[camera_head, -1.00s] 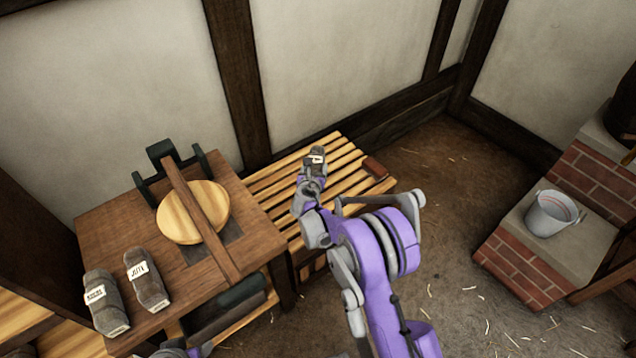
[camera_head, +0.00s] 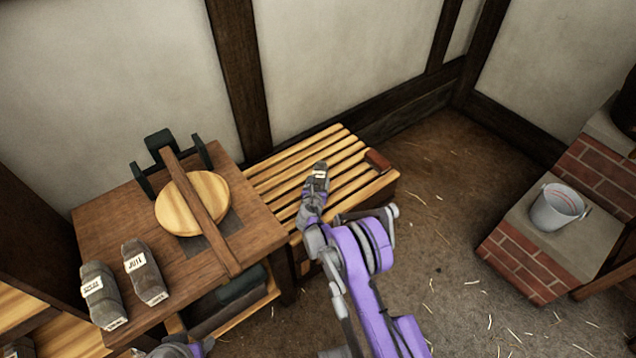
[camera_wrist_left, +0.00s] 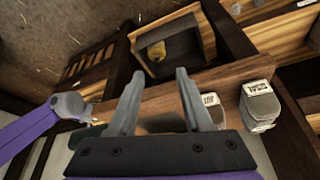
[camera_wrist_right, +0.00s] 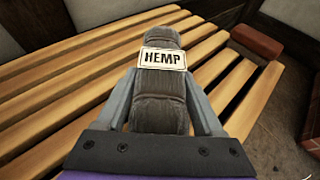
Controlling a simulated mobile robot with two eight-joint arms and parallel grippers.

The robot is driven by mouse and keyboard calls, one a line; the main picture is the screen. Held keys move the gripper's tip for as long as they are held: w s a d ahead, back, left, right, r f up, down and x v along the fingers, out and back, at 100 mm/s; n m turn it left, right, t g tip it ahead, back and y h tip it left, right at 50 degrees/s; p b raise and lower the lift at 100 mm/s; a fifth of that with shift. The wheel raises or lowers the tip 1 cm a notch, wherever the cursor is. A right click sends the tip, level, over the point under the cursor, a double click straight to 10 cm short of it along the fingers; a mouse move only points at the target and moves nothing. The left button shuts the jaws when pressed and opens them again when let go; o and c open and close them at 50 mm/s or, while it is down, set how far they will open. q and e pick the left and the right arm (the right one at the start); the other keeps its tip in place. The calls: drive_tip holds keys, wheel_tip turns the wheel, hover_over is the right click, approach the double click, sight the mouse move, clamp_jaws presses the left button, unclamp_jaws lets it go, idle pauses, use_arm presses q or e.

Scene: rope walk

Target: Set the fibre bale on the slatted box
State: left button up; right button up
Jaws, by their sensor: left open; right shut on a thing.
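The fibre bale (camera_wrist_right: 162,85) is a grey-brown bundle with a white band reading HEMP. In the right wrist view it sits between the fingers of my right gripper (camera_wrist_right: 162,110), which is shut on it. The slatted box (camera_head: 345,150) has pale wooden slats on top. In the head view the bale (camera_head: 319,176) is over the slats; whether it touches them I cannot tell. My right gripper (camera_head: 314,192) comes from below it. My left gripper (camera_wrist_left: 155,95) is open and empty in the left wrist view, in front of a wooden table edge.
A reddish-brown block (camera_head: 377,161) lies at the box's right end. The brown table (camera_head: 110,210) on the left holds two other labelled bales (camera_head: 143,272) (camera_head: 103,296), a round wooden disc (camera_head: 180,208) and a long bar. A bucket (camera_head: 557,207) stands on brickwork at right.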

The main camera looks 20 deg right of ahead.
drive_tip(key=shift+f, duration=0.15)
drive_tip(key=o, duration=1.1)
drive_tip(key=shift+f, duration=0.1)
drive_tip(key=shift+c, duration=0.2)
drive_tip(key=o, duration=0.4)
drive_tip(key=shift+o, duration=0.2)
